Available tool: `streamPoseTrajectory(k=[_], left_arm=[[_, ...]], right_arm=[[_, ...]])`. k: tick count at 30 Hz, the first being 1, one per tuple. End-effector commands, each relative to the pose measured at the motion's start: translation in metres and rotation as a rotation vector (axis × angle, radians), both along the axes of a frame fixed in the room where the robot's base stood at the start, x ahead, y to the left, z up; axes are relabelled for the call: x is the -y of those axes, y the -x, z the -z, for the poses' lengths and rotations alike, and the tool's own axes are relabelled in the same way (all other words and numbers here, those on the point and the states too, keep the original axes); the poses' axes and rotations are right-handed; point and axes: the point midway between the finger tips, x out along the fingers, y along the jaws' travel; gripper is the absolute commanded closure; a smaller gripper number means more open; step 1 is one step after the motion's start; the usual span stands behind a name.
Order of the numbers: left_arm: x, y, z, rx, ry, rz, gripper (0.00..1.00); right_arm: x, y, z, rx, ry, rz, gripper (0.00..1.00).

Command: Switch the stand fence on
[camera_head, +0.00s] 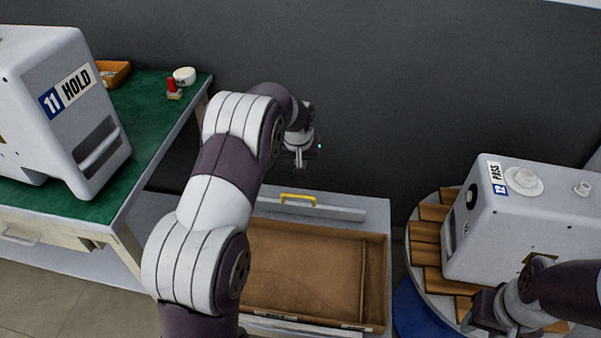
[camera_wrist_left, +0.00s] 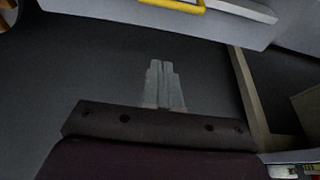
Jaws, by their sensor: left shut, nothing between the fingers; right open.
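A grey rail (camera_head: 318,208) with a yellow handle (camera_head: 298,199) lies along the back of the stand, behind a brown tray (camera_head: 318,275). It looks like the stand fence, but no label on it is readable. In the left wrist view the yellow handle (camera_wrist_left: 172,4) and rail (camera_wrist_left: 235,10) show at the top edge. My left gripper (camera_head: 307,168) is beyond the rail by the dark wall, apart from the handle. Its fingers (camera_wrist_left: 165,85) are shut and empty. My right gripper (camera_head: 482,312) is open at the lower right, beside the right canister pump (camera_head: 530,215).
A white machine marked "11 HOLD" (camera_head: 65,105) stands on a green bench (camera_head: 150,115) at left, with a red-topped item (camera_head: 173,88) and a white round item (camera_head: 185,75). The right pump, marked "12 PASS", stands on wooden slats (camera_head: 428,250). The tray looks empty.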

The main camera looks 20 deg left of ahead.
Motion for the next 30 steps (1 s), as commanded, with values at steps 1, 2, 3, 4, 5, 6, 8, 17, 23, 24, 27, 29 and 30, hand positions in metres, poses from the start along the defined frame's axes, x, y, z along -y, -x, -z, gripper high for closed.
streamPoseTrajectory(k=[1,2,3,4,5,6,8,17,23,24,27,29,30], left_arm=[[-0.001,-0.002,0.013,-0.003,0.001,0.0,1.0],[-0.001,-0.005,0.019,-0.002,0.001,0.0,1.0],[-0.002,-0.008,0.027,-0.003,0.001,0.0,1.0],[-0.003,-0.01,0.034,-0.003,0.001,0.0,1.0],[-0.003,-0.012,0.04,-0.003,0.001,0.0,1.0],[-0.004,-0.015,0.048,-0.003,0.001,0.0,1.0],[-0.005,-0.019,0.061,-0.002,0.001,0.0,1.0],[0.0,0.0,0.084,-0.001,0.0,0.0,1.0],[0.003,0.01,0.086,0.0,0.0,0.001,1.0],[0.003,0.011,0.086,0.0,0.0,0.001,1.0],[0.003,0.011,0.086,0.0,0.0,0.001,1.0],[0.003,0.011,0.086,0.0,0.0,0.001,1.0],[0.003,0.011,0.086,0.0,0.0,0.001,1.0]], right_arm=[[0.0,0.0,0.005,0.0,0.0,0.0,0.57],[0.0,0.0,0.006,0.0,0.0,0.0,0.57],[0.0,0.0,0.008,0.0,0.0,0.0,0.57],[0.0,0.0,0.01,0.0,0.0,0.0,0.57],[0.0,0.0,0.011,-0.001,0.0,0.0,0.57],[0.0,0.0,0.014,0.0,0.0,0.0,0.57],[0.0,0.0,0.016,0.0,0.0,0.0,0.57],[0.0,0.0,0.024,0.0,0.0,0.0,0.57],[0.0,0.0,0.025,0.0,0.0,0.0,0.57],[0.0,0.0,0.025,0.0,0.0,0.0,0.57],[0.0,0.0,0.025,0.0,0.0,0.0,0.57],[0.0,0.0,0.025,-0.001,0.0,0.0,0.57],[0.0,0.0,0.025,-0.001,0.0,0.0,0.57]])
